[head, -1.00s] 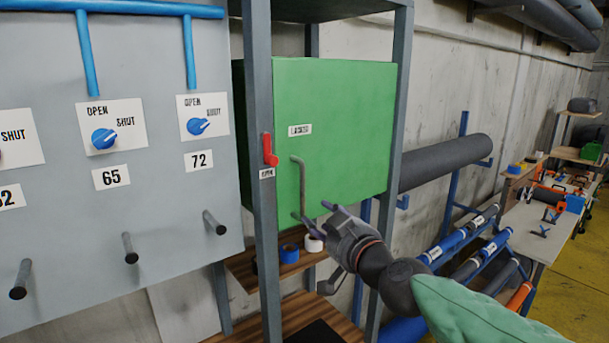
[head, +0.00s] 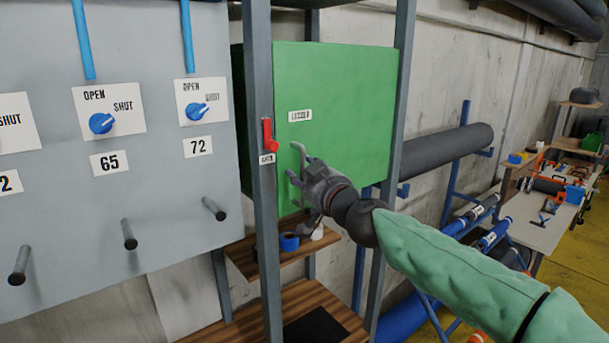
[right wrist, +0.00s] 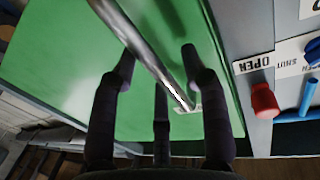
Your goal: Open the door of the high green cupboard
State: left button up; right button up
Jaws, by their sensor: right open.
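The high green cupboard (head: 350,110) is mounted between grey posts, and its door is shut. A small white label (head: 300,115) is on the door. A red lever (head: 267,134) sits on the post at the door's left edge; it also shows in the right wrist view (right wrist: 264,101). My right gripper (head: 295,162) is in front of the door's lower left part, open. In the right wrist view, the metal door handle (right wrist: 145,45) runs between its spread fingers; contact cannot be told. In the head view, the gripper hides most of the handle. My left gripper is out of view.
A grey panel (head: 170,180) with blue knobs and protruding pegs stands at the left. Wooden shelves (head: 245,258) lie below the cupboard, with a blue roll (head: 289,242) on the upper one. Racked pipes and a cluttered table (head: 540,225) are at the right.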

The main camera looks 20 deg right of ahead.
jog(key=shift+w, duration=0.2)
grip_shut()
jog(key=shift+s, duration=0.1)
